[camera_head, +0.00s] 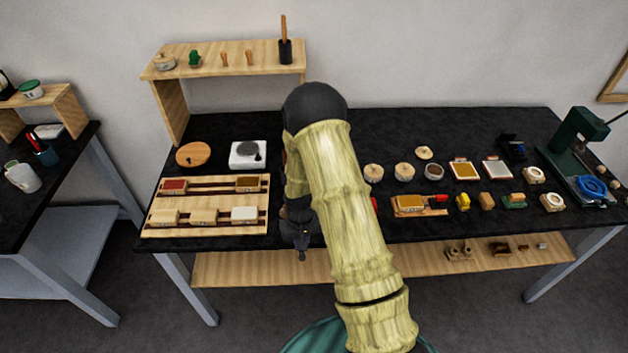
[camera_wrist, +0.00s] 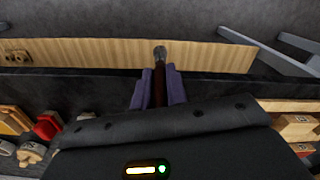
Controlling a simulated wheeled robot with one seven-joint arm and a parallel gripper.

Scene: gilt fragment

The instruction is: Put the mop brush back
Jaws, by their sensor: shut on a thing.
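My gripper (camera_wrist: 157,90) is shut on a slim dark reddish-brown handle with a rounded grey end, which I take to be the mop brush (camera_wrist: 160,54). The brush stands out between the two purple fingers in the wrist view. In the head view my gripper (camera_head: 301,240) is at the front edge of the black table, just right of the wooden tray, and my arm hides part of it. A small dark tip shows below it. A black cup (camera_head: 285,53) with an upright brown-handled item stands on the raised wooden shelf (camera_head: 226,65).
The wooden tray (camera_head: 153,233) holds several blocks. Right of my arm, the black table (camera_head: 480,125) carries several pads, round pots and stamps, and a green press (camera_head: 577,140). A low wooden shelf (camera_head: 370,262) runs beneath. The table's back middle is mostly clear.

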